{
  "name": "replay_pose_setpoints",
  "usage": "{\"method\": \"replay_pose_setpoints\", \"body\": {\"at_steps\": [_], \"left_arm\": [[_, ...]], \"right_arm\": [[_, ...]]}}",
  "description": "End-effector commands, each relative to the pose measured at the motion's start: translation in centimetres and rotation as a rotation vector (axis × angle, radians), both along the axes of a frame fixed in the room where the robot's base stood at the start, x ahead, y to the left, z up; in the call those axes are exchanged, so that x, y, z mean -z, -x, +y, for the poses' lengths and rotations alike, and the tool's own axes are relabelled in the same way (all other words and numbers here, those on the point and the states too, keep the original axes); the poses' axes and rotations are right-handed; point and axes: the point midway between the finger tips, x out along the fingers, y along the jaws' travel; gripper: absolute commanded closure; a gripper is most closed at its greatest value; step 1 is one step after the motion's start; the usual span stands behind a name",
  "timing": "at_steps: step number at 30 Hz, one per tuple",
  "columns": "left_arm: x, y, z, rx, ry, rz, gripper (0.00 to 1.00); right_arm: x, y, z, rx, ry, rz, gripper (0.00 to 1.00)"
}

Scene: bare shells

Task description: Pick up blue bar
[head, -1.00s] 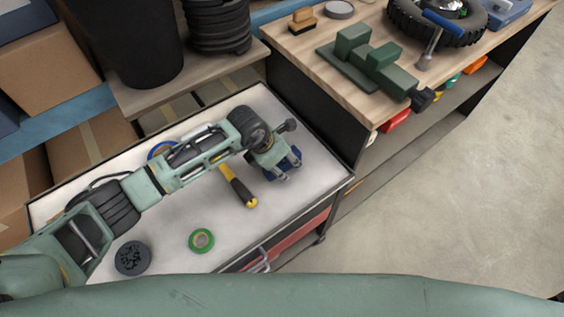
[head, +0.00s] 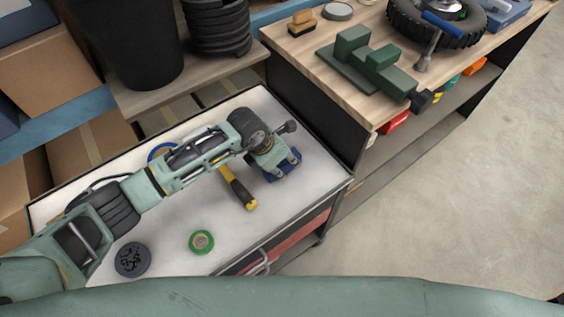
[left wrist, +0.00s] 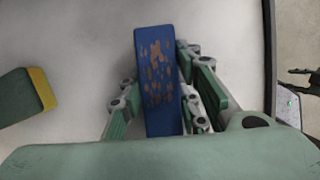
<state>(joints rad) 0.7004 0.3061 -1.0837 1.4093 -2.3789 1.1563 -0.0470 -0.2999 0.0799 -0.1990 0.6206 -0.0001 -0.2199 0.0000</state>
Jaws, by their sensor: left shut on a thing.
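The blue bar (left wrist: 160,75) shows in the left wrist view as a blue block with worn brown patches on its face. It lies between the fingers of my left gripper (left wrist: 158,105), which is shut on it. In the head view the left gripper (head: 284,168) is at the right part of the white cart top, and the blue bar (head: 293,159) shows only in part beneath and beside the fingers. I cannot tell whether the bar is clear of the surface. My right gripper is not in view.
On the white cart top (head: 260,225) lie a yellow-and-black handled tool (head: 240,190), a green tape roll (head: 201,242) and a dark round disc (head: 132,259). A wooden workbench (head: 310,65) with a green vise-like block (head: 365,60) stands to the right. Open floor is at right.

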Motion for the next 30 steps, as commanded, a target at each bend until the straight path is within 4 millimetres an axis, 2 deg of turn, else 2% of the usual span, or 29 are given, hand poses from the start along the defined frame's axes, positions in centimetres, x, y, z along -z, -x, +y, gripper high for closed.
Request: {"method": "replay_pose_setpoints", "body": {"at_steps": [6, 8, 13, 24, 30], "left_arm": [[-0.7, 0.0, 0.1, -0.002, -0.002, 0.001, 1.00], [-1.3, -0.2, 0.1, -0.001, -0.002, -0.004, 1.00], [-4.8, -0.2, 0.0, 0.002, 0.001, -0.009, 1.00], [-9.3, 6.8, -4.5, 0.005, 0.002, -0.004, 1.00], [-10.9, 9.0, -5.9, 0.002, 0.003, -0.003, 1.00]], "right_arm": [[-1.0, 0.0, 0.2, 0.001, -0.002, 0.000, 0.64], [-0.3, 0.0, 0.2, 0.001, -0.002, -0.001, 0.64], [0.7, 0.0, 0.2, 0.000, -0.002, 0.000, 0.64], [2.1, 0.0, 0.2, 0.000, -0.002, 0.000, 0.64], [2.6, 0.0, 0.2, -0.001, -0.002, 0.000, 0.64]]}}
